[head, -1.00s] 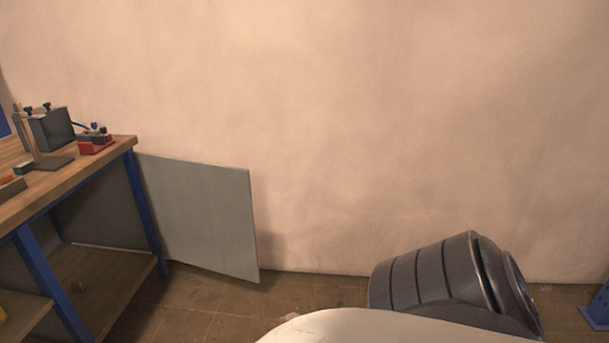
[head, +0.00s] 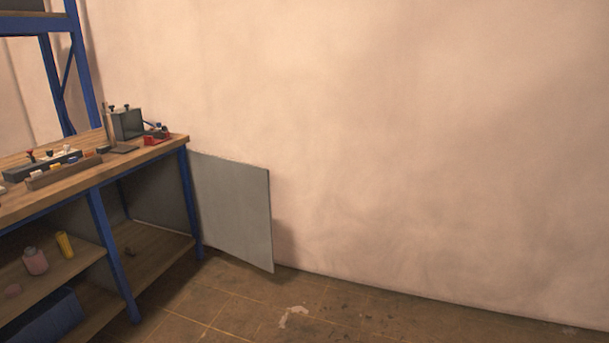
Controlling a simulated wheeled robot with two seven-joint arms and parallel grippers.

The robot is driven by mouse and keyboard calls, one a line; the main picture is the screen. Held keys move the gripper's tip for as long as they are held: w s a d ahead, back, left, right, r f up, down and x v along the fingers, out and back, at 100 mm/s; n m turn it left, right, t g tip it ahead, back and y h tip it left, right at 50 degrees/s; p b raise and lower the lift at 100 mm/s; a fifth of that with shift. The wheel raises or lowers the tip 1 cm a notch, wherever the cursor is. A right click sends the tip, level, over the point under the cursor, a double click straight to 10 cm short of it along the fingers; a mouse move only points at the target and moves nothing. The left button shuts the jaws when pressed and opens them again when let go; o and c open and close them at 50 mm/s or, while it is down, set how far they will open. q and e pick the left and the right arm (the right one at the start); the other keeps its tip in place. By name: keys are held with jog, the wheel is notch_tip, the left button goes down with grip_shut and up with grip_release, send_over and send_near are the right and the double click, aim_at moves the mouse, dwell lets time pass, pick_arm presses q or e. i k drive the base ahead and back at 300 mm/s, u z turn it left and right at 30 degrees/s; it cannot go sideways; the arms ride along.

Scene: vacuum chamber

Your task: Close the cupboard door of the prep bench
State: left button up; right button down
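The grey cupboard door (head: 236,212) stands wide open at the right end of the prep bench (head: 160,150). It hangs from the bench's blue right-hand leg and sticks out to the right, close to the wall. The cupboard opening under the worktop is uncovered, and a wooden shelf (head: 150,262) shows inside. Neither of my grippers is in the head view.
A pink jar (head: 35,261) and a yellow bottle (head: 64,245) stand on a shelf at the left, above a blue box (head: 45,318). Tools lie on the worktop. The tiled floor (head: 330,318) before the door is clear.

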aim_at(231, 198)
jog(key=z, duration=0.75)
jog(key=i, duration=1.85)
jog(key=u, duration=0.3)
jog(key=i, duration=1.3)
jog(key=u, duration=1.1)
